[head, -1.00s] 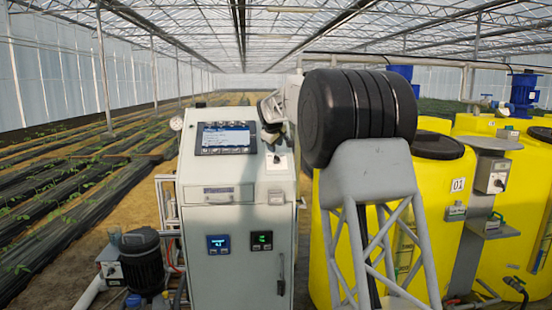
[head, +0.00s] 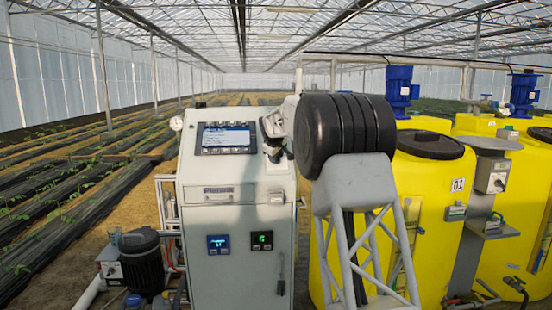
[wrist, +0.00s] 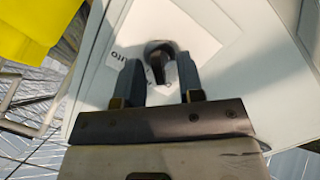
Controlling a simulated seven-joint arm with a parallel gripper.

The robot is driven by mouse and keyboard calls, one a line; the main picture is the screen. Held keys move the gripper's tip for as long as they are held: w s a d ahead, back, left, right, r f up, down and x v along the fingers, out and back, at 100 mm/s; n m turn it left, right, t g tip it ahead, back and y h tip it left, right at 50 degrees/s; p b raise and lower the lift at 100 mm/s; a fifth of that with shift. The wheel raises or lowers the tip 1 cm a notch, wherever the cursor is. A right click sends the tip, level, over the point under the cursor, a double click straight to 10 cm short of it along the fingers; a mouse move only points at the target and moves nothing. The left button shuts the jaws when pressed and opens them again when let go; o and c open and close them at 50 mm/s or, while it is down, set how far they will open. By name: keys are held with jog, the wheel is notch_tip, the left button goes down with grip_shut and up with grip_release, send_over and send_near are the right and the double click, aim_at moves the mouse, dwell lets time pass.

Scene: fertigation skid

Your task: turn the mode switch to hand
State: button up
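The mode switch (wrist: 157,66) shows in the wrist view as a dark knob with a grey ring on a white label plate (wrist: 185,35). Part of a printed word, likely the end of "AUTO", shows left of it. My gripper (wrist: 160,72) has its two dark fingers apart, one on each side of the knob. I cannot tell whether either finger touches it. In the head view my gripper (head: 273,150) is over the sloped top of the control cabinet (head: 238,185), right of the display. There the switch is hidden behind my gripper.
The display (head: 226,138) is close on the left of my gripper. A yellow tank (head: 432,200) stands right of the cabinet, and a black pump motor (head: 141,262) stands at its lower left. The cabinet front has two small meters and a handle.

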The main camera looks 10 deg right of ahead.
jog(key=shift+f, duration=0.15)
grip_shut()
dwell(0.4)
jog(key=m, duration=0.4)
jog(key=shift+w+d+y, duration=0.1)
jog(key=shift+d+y, duration=0.05)
jog(key=shift+y, duration=0.15)
jog(key=shift+d+m+g+y, duration=0.1)
jog(key=shift+m+g+y, duration=0.25)
jog(key=shift+m, duration=1.75)
